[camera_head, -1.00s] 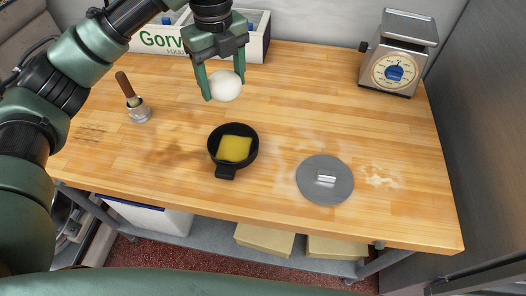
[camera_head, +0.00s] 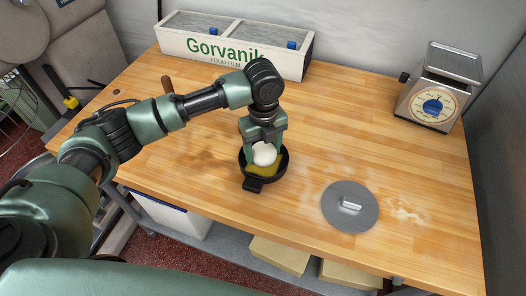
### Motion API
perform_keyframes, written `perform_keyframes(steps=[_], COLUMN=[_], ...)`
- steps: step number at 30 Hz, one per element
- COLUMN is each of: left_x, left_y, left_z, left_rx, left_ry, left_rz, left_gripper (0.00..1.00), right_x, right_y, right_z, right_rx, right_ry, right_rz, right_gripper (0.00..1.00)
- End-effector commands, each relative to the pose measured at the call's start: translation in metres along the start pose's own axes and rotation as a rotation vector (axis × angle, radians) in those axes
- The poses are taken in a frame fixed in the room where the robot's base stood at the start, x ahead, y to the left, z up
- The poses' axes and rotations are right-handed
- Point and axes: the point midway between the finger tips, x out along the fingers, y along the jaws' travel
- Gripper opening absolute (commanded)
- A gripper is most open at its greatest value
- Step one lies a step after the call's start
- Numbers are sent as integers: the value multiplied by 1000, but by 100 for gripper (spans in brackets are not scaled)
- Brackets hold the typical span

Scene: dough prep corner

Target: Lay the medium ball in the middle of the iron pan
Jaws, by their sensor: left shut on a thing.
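The medium ball (camera_head: 264,154) is white and round. My left gripper (camera_head: 263,150) points down and is shut on it. The ball is low over the black iron pan (camera_head: 285,164), within its rim as seen from above; I cannot tell whether it touches the bottom. A yellow square (camera_head: 264,171) lies in the pan and shows in front of the ball. The pan's short handle (camera_head: 253,185) points toward me. The gripper hides the pan's back part. My right gripper is not in view.
A grey round lid (camera_head: 350,206) with a light handle lies right of the pan. A dial scale (camera_head: 437,95) stands at the back right. A white Gorvanik film box (camera_head: 234,45) stands at the back. The wooden table (camera_head: 350,110) is clear between pan and scale.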

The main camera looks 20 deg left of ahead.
Motion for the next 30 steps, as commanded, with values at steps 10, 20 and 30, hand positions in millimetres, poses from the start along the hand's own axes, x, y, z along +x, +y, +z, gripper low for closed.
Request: perform_keyframes(steps=[10, 20, 30], left_x=[17, 20, 12], left_y=[0, 0, -1], left_z=[0, 0, 0], left_rx=[1, 1, 1], left_ry=[-1, 0, -2], left_rz=[-2, -1, -3], left_gripper=[16, 73, 73], right_x=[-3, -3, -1], right_y=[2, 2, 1], right_z=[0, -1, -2], right_rx=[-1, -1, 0], right_ry=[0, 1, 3], right_rz=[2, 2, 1], right_gripper=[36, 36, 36])
